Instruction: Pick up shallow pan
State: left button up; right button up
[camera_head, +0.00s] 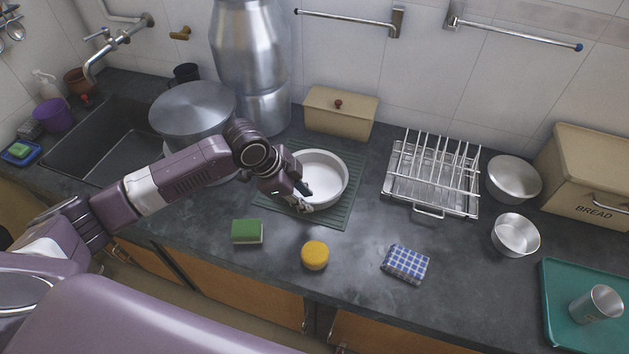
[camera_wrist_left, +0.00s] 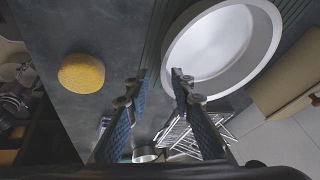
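The shallow pan (camera_head: 328,172) is a round white dish on a green ribbed mat (camera_head: 341,214) in the middle of the counter. It also fills the upper right of the left wrist view (camera_wrist_left: 222,45). My left gripper (camera_head: 302,196) is at the pan's near-left rim and hides part of it. In the left wrist view the gripper (camera_wrist_left: 159,79) has its fingers apart with nothing held between them. One finger overlaps the pan's rim in that view; I cannot tell whether it touches. My right gripper is not in view.
A large steel pot (camera_head: 192,112) stands left of the pan, a beige box (camera_head: 340,113) behind it. A green sponge (camera_head: 247,232), yellow round sponge (camera_head: 315,255) and checked cloth (camera_head: 405,264) lie in front. A wire rack (camera_head: 432,177) stands right.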

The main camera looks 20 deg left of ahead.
aim_at(314, 202)
pick_arm(q)
jog(key=x, duration=0.2)
jog(key=w+p+x, duration=0.1)
jog(key=x, duration=0.1)
jog(key=shift+d+f, duration=0.1)
jog(key=shift+f, duration=0.15)
jog(key=shift+w+d+f, duration=0.1)
jog(key=shift+w+f, duration=0.05)
jog(key=shift+f, duration=0.2)
grip_shut()
